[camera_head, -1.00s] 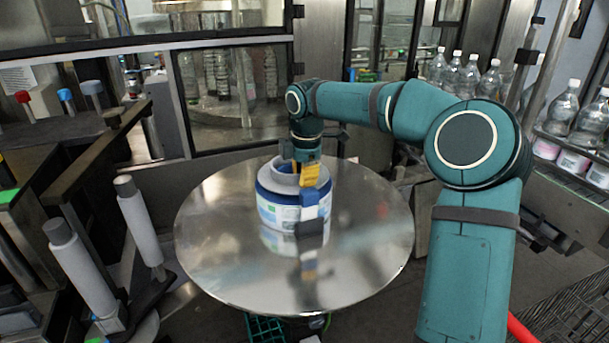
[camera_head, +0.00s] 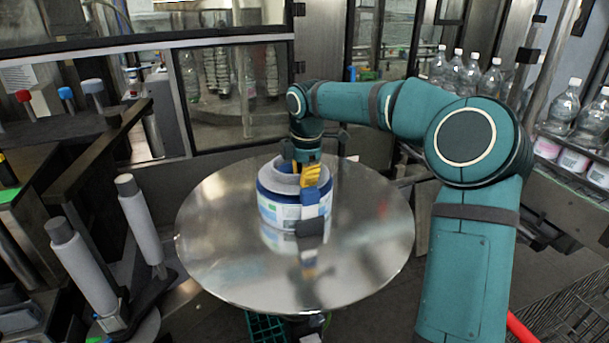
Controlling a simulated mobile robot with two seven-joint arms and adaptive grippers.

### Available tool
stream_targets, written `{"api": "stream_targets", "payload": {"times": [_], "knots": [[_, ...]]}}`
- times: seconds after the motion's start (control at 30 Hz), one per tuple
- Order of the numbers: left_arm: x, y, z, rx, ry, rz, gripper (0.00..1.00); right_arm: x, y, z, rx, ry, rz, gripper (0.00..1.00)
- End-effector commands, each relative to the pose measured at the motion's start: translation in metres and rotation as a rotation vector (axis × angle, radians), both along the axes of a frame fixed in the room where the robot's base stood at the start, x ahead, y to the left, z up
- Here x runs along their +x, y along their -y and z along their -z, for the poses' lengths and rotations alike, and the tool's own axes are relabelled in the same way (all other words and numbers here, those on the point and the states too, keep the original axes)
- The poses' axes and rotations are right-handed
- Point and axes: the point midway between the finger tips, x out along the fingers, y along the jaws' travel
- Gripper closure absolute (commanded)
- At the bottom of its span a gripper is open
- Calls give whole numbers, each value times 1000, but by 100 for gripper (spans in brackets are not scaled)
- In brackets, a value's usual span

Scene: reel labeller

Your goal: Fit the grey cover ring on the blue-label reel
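The blue-label reel (camera_head: 276,212), a white-and-blue cylinder with a printed label, stands on the round metal table. The grey cover ring (camera_head: 283,182) is at its top, level as far as I can see. Whether it is fully seated is unclear. My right gripper (camera_head: 310,228) points down at the reel's right side. One finger, with yellow and blue parts and a dark tip, hangs in front of the reel's wall. The other finger is mostly hidden, so its grip on the ring cannot be made out. My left gripper is not in view.
The round metal table (camera_head: 230,270) is bare around the reel. Two grey-white rollers (camera_head: 82,268) stand at the left. Several clear bottles (camera_head: 565,107) stand on shelving at the right. Machine panels and glass close off the back.

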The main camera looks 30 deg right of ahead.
Motion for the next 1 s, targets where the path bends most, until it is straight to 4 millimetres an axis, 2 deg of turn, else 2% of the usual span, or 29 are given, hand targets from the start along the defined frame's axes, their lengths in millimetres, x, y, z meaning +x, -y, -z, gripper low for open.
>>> {"api": "stream_targets", "payload": {"times": [0.27,1.0], "knots": [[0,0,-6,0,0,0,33,-2,-1,-6,-1,3,0,100],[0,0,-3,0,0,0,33,-2,-1,2,1,0,0,100]]}}
